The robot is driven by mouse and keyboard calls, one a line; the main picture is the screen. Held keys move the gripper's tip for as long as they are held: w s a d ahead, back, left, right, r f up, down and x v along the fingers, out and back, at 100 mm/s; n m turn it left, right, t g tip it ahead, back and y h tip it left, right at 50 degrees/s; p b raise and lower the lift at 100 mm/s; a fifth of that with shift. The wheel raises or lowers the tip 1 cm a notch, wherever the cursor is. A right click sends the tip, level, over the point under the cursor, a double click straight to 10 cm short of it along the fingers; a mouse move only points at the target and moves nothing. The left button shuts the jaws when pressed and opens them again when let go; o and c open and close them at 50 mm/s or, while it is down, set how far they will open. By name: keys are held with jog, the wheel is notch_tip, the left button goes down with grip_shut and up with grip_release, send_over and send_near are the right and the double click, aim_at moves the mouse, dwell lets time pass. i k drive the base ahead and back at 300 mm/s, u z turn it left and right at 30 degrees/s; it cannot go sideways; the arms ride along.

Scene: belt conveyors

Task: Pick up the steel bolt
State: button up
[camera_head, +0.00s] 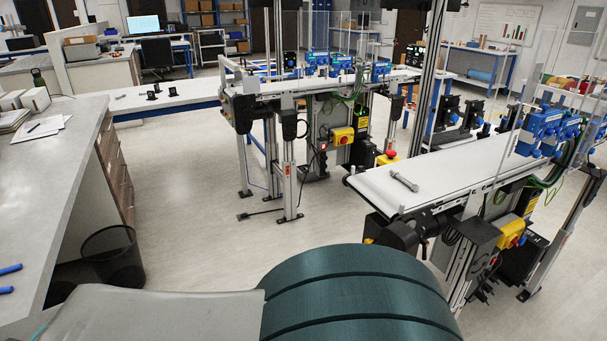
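A steel bolt (404,181) lies on its side on the white belt of the near conveyor (379,192), close to the belt's near left end. It is a grey metal rod with a wider head at one end. Nothing touches it except the belt. My gripper is not in view. A large dark teal ribbed rounded form and a grey surface fill the bottom of the view.
A grey counter (75,147) with drawers runs along the left. A black wire bin (112,256) stands beside it. A second conveyor (285,88) stands farther back. Blue devices (548,122) line the near conveyor's far right. The floor between counter and conveyors is clear.

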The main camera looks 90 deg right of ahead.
aim_at(415, 188)
jog(key=z, duration=2.45)
jog(key=i, duration=2.3)
jog(key=z, duration=0.6)
